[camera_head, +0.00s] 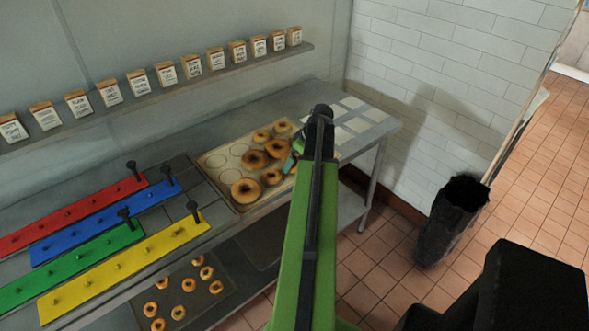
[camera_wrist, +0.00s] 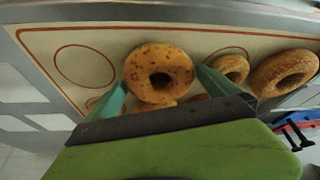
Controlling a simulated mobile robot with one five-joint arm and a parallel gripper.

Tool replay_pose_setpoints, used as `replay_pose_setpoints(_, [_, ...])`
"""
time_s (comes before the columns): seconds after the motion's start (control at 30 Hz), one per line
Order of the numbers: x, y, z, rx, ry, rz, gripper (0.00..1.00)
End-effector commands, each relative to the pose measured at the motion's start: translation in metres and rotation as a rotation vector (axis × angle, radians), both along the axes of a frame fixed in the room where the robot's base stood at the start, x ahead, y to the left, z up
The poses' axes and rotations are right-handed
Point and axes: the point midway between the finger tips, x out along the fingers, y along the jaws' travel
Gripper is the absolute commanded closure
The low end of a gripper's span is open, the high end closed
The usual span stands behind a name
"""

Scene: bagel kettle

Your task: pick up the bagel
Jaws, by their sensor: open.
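Several bagels lie on a cream tray (camera_head: 215,162) with printed circles, on the metal counter. In the wrist view a speckled golden bagel (camera_wrist: 142,66) lies on the tray, between the two teal fingers of my gripper (camera_wrist: 161,78). The fingers are apart, one on each side of it; whether they touch it I cannot tell. In the head view my gripper (camera_head: 291,161) is at the right side of the tray, largely hidden by my green arm. Two browner bagels (camera_wrist: 231,68) (camera_wrist: 286,72) lie to the right in the wrist view. Other bagels show partly behind the gripper's edge.
Red, blue, green and yellow boards (camera_head: 125,262) with black knobs lie left of the tray. A shelf (camera_head: 150,95) of labelled boxes runs above. Smaller bagels (camera_head: 188,285) sit on a lower shelf. A black bin (camera_head: 452,215) stands on the tiled floor at right.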

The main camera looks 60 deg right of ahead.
Motion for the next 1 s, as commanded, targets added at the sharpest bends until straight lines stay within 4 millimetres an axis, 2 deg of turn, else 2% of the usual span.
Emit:
replay_pose_setpoints(0.07, [0.0, 0.0, 0.002, 0.0, 0.0, 0.0, 0.0])
replay_pose_setpoints(0.43, [-0.001, 0.0, 0.002, 0.0, 0.0, -0.001, 0.48])
replay_pose_setpoints(0.77, [-0.001, 0.0, 0.007, -0.001, -0.001, -0.001, 0.5])
replay_pose_setpoints(1.0, [-0.001, -0.001, 0.038, -0.001, -0.001, -0.001, 0.5])
